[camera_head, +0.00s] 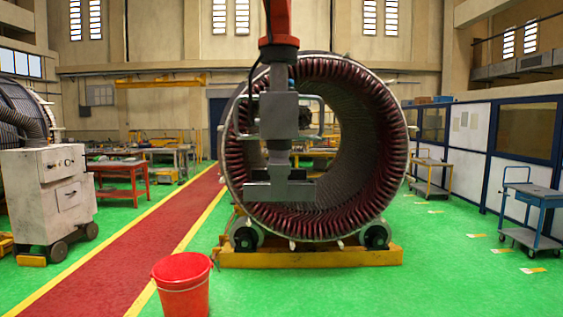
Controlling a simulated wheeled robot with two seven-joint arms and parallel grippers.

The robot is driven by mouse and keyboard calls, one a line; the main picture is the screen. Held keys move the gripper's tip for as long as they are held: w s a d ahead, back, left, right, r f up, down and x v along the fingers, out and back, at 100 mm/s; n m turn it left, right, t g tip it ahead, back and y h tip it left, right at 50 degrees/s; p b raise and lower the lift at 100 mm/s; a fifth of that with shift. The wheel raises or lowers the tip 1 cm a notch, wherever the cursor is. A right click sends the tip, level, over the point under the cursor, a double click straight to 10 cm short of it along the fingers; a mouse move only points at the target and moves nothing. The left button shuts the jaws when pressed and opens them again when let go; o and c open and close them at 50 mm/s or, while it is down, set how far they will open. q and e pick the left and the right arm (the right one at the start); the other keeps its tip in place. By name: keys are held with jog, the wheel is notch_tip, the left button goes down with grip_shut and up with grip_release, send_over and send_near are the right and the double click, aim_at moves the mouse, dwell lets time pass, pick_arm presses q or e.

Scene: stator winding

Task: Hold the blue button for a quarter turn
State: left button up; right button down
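A large stator ring (391,160) with dark red windings stands upright in the middle of the head view, its open bore facing me. It rests on rollers (376,237) on a yellow base (310,257). A grey tool head (277,120) on a red arm (277,22) hangs from above in front of the ring and hides part of its left side. I cannot make out a blue button in this view. Neither of my grippers is in view.
A red bucket (182,287) stands at the front, at the edge of a red walkway (120,245). A white wheeled cabinet (42,195) is at left, a blue cart (536,208) at right. The green floor (440,270) at front right is clear.

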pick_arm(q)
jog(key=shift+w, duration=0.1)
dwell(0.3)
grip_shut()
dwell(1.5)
